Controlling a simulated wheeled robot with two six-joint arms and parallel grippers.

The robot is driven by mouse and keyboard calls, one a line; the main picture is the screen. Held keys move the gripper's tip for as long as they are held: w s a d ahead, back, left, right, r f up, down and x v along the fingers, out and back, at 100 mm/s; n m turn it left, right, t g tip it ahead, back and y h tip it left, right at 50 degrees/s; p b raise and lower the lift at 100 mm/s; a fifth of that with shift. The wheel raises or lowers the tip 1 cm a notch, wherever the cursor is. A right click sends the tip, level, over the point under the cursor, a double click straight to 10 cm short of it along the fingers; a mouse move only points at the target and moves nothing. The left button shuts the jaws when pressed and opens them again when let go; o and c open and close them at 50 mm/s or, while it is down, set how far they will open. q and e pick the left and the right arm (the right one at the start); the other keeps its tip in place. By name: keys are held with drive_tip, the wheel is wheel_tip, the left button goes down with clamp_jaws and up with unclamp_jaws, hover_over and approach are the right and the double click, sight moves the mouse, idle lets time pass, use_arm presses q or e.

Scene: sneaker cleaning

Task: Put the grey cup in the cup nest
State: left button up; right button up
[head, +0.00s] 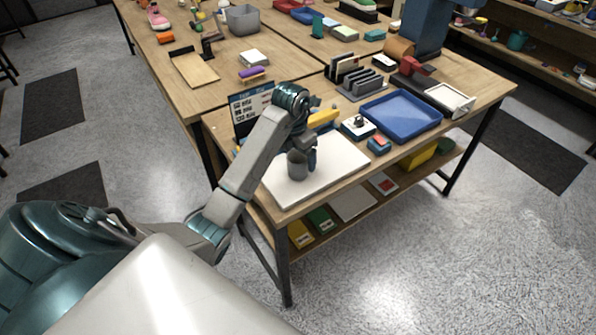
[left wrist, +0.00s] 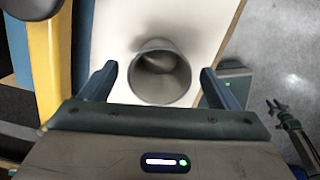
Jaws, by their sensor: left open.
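The grey cup (head: 297,164) stands on a white board (head: 337,166) at the near left corner of the table. In the left wrist view the cup (left wrist: 160,78) is seen from above, its mouth open toward the camera. My left gripper (head: 304,152) is over the board at the cup. In the left wrist view its two fingers (left wrist: 157,84) are apart, one on each side of the cup, with a gap on both sides. I cannot make out the cup nest for certain. My right gripper is in neither view.
A blue tray (head: 436,122) lies to the right of the board. A small white-topped device (head: 357,127) and a blue-and-red block (head: 378,145) stand between them. A dark sign (head: 252,104) stands behind the board. A yellow object (head: 322,118) lies behind the gripper.

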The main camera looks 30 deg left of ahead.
sight(299, 161)
use_arm(q)
wheel_tip(299, 161, down, 3)
drive_tip(key=shift+w+p, duration=0.15)
drive_tip(key=shift+p, duration=0.5)
drive_tip(key=c, duration=1.1)
drive_tip(key=shift+r, duration=0.1)
